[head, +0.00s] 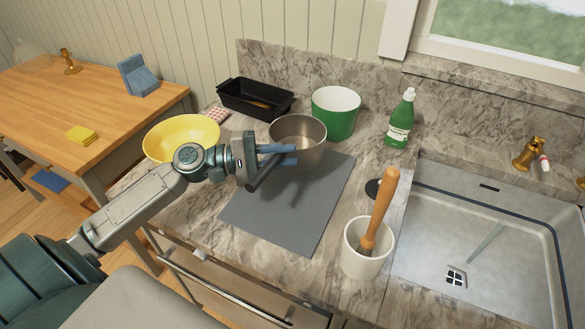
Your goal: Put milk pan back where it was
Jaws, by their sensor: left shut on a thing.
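The milk pan (304,133) is a round metal pan with a dark handle (262,177). It is over the far part of the grey mat (275,218), on the marble counter. My left gripper (290,154) is shut on the milk pan at its near side, where the handle meets the bowl. Its blue-grey fingers cover part of the pan's near wall. I cannot tell whether the pan's base touches the mat or hangs just above it. My right gripper is not in view.
A green pot (336,121) stands close behind the pan, and a yellow bowl (167,148) is to its left. A black loaf tin (248,107), green bottle (399,127) and white crock (354,265) with a wooden tool surround the mat. The sink (430,275) is at right.

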